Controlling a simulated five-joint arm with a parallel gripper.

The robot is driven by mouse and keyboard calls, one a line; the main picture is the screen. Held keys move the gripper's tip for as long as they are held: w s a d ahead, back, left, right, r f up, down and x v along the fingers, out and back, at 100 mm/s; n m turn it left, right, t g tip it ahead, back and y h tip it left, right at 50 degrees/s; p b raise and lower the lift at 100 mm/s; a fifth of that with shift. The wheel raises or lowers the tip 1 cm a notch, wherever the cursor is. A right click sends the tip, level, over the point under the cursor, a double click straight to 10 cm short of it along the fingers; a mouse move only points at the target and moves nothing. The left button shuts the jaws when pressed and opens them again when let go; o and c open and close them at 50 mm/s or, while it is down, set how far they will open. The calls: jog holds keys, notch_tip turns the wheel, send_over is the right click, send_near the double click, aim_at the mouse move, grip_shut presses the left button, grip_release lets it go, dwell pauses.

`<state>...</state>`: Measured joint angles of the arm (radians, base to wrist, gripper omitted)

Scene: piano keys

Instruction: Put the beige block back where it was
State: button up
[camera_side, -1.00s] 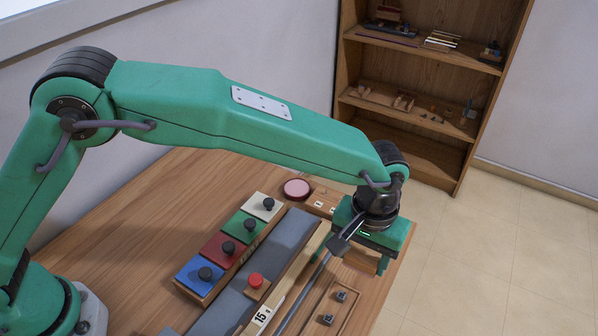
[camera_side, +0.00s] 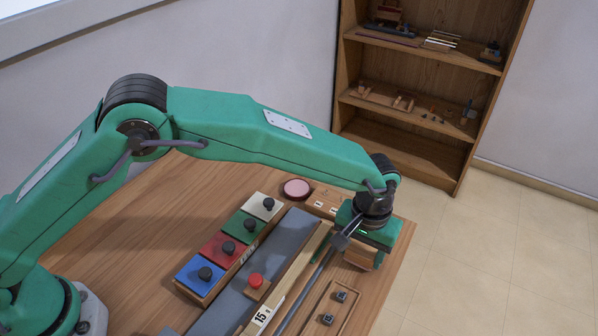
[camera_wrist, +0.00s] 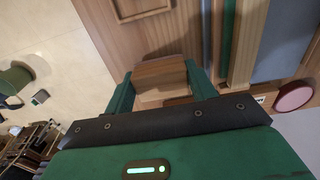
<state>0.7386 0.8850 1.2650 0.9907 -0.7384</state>
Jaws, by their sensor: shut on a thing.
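The beige wooden block (camera_wrist: 160,80) sits between the two green fingers of my gripper (camera_wrist: 160,70) in the wrist view. My gripper is shut on it, with a finger at each side. In the side view my gripper (camera_side: 361,258) is at the right part of the table, to the right of the grey strip, and the block is mostly hidden under it. I cannot tell whether the block touches the table.
A rack of white, green, red and blue knobbed tiles (camera_side: 229,248) stands left of the grey strip (camera_side: 288,240). A red button (camera_side: 256,281), a pink disc (camera_side: 296,189) and a wooden tray (camera_side: 316,318) are nearby. The table's right edge is close to my gripper.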

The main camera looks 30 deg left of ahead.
aim_at(362, 250)
jog(key=shift+f, duration=0.4)
jog(key=shift+f, duration=0.15)
jog(key=o, duration=1)
jog(key=shift+o, duration=0.2)
notch_tip(362, 250, up, 12)
jog(key=shift+r, duration=0.2)
